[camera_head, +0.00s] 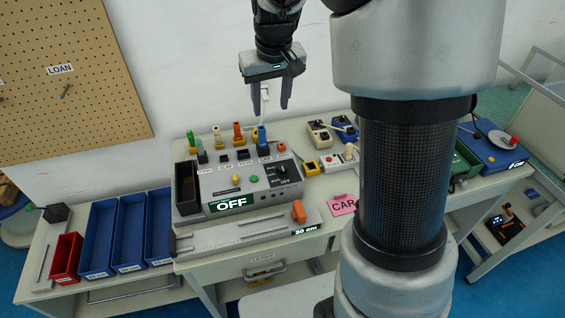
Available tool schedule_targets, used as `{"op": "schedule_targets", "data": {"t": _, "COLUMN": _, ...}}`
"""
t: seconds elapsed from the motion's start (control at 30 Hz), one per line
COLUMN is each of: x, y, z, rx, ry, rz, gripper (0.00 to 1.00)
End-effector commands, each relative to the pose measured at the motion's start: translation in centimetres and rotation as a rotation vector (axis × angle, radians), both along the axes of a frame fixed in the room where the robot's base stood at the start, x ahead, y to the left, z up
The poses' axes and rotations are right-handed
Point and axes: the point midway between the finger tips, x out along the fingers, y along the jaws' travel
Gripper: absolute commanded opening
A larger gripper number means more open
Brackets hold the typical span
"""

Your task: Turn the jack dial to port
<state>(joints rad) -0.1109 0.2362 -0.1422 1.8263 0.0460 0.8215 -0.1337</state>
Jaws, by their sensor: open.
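A grey test box (215,190) stands on the bench, with a row of coloured plugs along its back. A black dial (283,169) sits at the right of its sloped front, with small lettering around it; "OFF" reads below the dial, and the rest is too small to read. I cannot tell exactly where the dial points. A green display (231,203) on the front reads "OFF". My gripper (271,105) is open, pointing down, above and behind the box, apart from the dial. A small pale piece shows between its fingers; I cannot tell what it is.
A slide rail with an orange block (299,211) lies before the box. Blue bins (98,262) and a red bin (65,259) stand left. Small devices (319,132) and a pink card (343,205) lie right. My arm hides part of the bench.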

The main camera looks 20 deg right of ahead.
Motion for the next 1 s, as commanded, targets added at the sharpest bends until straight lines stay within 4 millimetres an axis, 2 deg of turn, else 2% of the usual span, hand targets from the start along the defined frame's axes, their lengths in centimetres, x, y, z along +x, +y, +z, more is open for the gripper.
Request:
{"op": "schedule_targets", "data": {"t": 0.13, "x": -1.5, "y": -1.7, "z": -1.3, "rx": -0.022, "ry": 0.204, "rz": 0.131, "gripper": 0.44}}
{"op": "schedule_targets", "data": {"t": 0.37, "x": -2.3, "y": -2.2, "z": -3.7, "rx": -0.018, "ry": 0.267, "rz": 0.181, "gripper": 0.44}}
{"op": "schedule_targets", "data": {"t": 0.8, "x": -2.3, "y": -2.2, "z": -13.1, "rx": -0.019, "ry": 0.266, "rz": 0.178, "gripper": 0.44}}
{"op": "schedule_targets", "data": {"t": 1.0, "x": -2.3, "y": -2.2, "z": -16.8, "rx": -0.019, "ry": 0.264, "rz": 0.177, "gripper": 0.44}}
